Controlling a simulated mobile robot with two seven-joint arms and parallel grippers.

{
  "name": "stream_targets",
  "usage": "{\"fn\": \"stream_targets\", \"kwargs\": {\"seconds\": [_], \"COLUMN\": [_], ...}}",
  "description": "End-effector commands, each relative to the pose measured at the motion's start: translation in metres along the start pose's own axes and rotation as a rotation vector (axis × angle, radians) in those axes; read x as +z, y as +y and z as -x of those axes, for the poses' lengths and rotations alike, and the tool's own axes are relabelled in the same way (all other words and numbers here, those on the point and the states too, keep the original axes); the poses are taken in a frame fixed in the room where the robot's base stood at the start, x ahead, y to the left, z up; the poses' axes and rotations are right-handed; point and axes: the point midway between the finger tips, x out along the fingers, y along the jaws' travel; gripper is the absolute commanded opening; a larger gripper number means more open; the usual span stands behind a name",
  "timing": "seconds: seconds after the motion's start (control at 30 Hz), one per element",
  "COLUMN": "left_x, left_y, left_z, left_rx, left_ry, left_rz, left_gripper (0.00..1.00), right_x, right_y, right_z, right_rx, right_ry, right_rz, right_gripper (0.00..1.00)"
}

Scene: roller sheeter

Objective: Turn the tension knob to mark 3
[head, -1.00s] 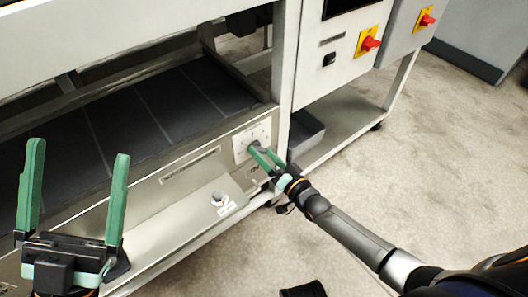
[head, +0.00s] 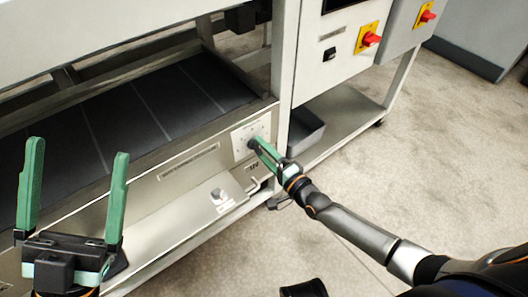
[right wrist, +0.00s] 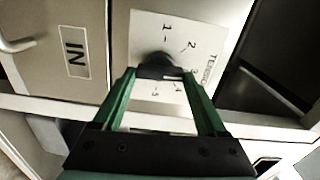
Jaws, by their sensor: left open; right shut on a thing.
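The dark tension knob (right wrist: 157,62) stands out from a white dial plate (right wrist: 146,30) on the machine's front; in the head view the plate (head: 240,140) is near the panel's right end. In the right wrist view the marks 1, 2, 4 and 5 and part of the word TENSION show. My left gripper (head: 78,160) is open and empty, fingers up, before the machine.
A small grey knob (head: 218,194) sits on the lower ledge. Red switches on yellow plates (head: 369,39) are on the cabinet to the right. The floor (head: 440,160) at right is open.

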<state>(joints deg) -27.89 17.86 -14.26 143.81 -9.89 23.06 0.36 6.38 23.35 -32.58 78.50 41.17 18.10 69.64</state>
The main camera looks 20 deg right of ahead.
Motion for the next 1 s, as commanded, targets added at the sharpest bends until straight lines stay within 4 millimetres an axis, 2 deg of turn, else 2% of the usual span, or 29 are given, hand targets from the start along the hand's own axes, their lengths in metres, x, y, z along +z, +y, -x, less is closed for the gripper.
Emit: {"fn": "stream_targets", "kwargs": {"seconds": [0.23,0.7,0.73,0.93,1.0], "left_x": [0.0018,0.0018,0.0018,0.0018,0.0018], "left_y": [0.0015,0.0017,0.0017,0.0017,0.0017], "left_z": [0.0015,0.0014,0.0014,0.0014,0.0014], "left_rx": [0.002,0.002,0.002,0.002,0.002], "left_ry": [-0.001,-0.001,-0.001,-0.001,-0.001], "left_rz": [-0.002,-0.001,-0.001,-0.001,-0.001], "left_gripper": [0.97,0.97,0.97,0.97,0.97], "right_x": [0.0001,0.0002,0.0002,0.0001,0.0001], "right_y": [0.0011,0.0010,0.0010,0.0008,0.0007], "right_z": [0.0003,0.0003,0.0003,0.0002,0.0002], "right_rx": [0.002,0.003,0.003,0.002,0.002], "right_ry": [-0.001,-0.001,-0.001,-0.001,-0.001], "right_rz": [-0.063,-0.074,-0.074,-0.073,-0.073], "right_gripper": [0.19,0.19,0.77,1.00,1.00]}}
